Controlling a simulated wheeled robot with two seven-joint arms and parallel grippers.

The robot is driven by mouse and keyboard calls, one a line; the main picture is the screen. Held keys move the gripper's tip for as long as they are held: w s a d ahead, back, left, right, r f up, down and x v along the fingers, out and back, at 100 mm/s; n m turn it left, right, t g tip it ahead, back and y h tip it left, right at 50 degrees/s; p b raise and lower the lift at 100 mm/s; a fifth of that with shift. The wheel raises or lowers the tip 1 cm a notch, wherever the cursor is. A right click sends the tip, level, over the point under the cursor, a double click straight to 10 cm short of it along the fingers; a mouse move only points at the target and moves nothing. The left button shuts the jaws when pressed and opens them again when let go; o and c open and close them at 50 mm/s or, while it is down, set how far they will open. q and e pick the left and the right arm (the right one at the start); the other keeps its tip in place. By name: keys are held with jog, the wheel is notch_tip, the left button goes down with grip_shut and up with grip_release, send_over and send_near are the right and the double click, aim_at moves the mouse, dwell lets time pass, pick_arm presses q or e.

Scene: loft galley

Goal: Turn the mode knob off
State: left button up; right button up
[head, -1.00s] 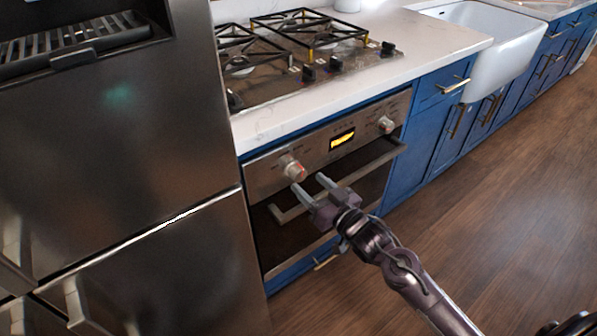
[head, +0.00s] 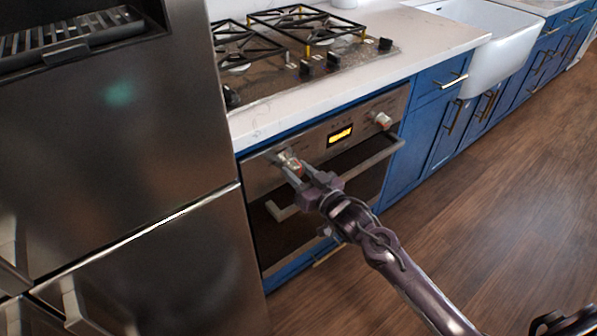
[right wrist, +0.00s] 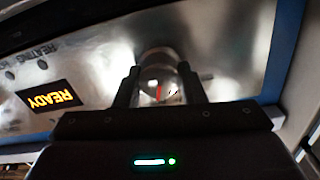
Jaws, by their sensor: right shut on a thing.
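The oven's left knob (head: 288,160) sits on the steel control panel, left of the lit display. My right gripper (head: 292,168) reaches it from the front, with one finger on each side, and is shut on it. In the right wrist view the knob (right wrist: 160,86) is a round metal knob with a red mark, between the two dark fingers (right wrist: 160,90). Its label is not readable. The oven's other knob (head: 380,120) is at the right end of the panel, untouched. My left gripper is not in view.
The yellow display (head: 340,135) reads READY in the right wrist view (right wrist: 50,97). The oven door handle (head: 350,168) runs below my right gripper. A steel fridge (head: 120,150) stands close on the left. The gas cooktop (head: 300,70) is above. Wooden floor (head: 480,230) is clear at right.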

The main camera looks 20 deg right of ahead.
jog(key=shift+n+p, duration=0.35)
jog(key=shift+n, duration=0.45)
jog(key=n, duration=0.2)
jog(key=shift+n+p, duration=0.3)
jog(key=shift+p, duration=0.1)
jog(key=n, duration=0.3)
jog(key=shift+n+p, duration=0.3)
jog(key=shift+p, duration=0.1)
jog(key=n, duration=0.3)
jog(key=shift+n, duration=0.3)
jog(key=n, duration=0.3)
jog(key=shift+p, duration=0.4)
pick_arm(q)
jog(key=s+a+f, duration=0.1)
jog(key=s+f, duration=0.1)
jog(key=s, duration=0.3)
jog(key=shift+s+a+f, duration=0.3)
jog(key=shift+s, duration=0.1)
pick_arm(e)
jog(key=shift+a+n, duration=0.1)
jog(key=shift+n, duration=0.7)
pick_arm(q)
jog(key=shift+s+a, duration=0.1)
